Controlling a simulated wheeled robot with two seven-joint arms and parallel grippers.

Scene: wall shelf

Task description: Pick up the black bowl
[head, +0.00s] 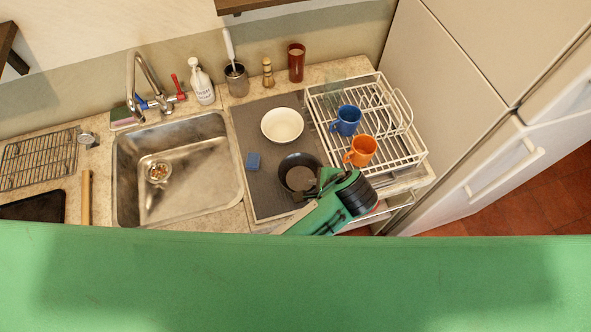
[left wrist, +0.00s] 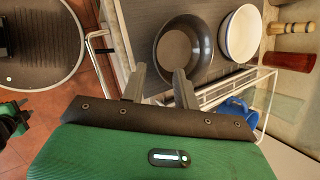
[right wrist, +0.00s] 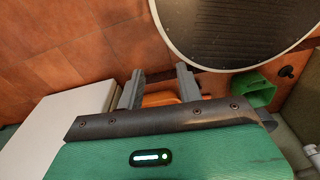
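The black bowl (head: 297,172) sits upright on the grey mat, in front of the white bowl. My left gripper (head: 312,189) is at its near right side and partly covers that edge. In the left wrist view the black bowl (left wrist: 176,45) lies just beyond the fingers. My left gripper (left wrist: 159,76) is open and empty there; its right finger overlaps the bowl's rim in the picture. I cannot tell whether it touches. My right gripper (right wrist: 159,76) is open in the right wrist view, low over the floor and away from the bowl.
The white bowl (head: 282,125) and a blue sponge (head: 253,161) are on the mat (head: 248,125). A dish rack (head: 398,104) with a blue mug (head: 346,120) and an orange mug (head: 360,151) stands to the right. The sink (head: 200,170) is left.

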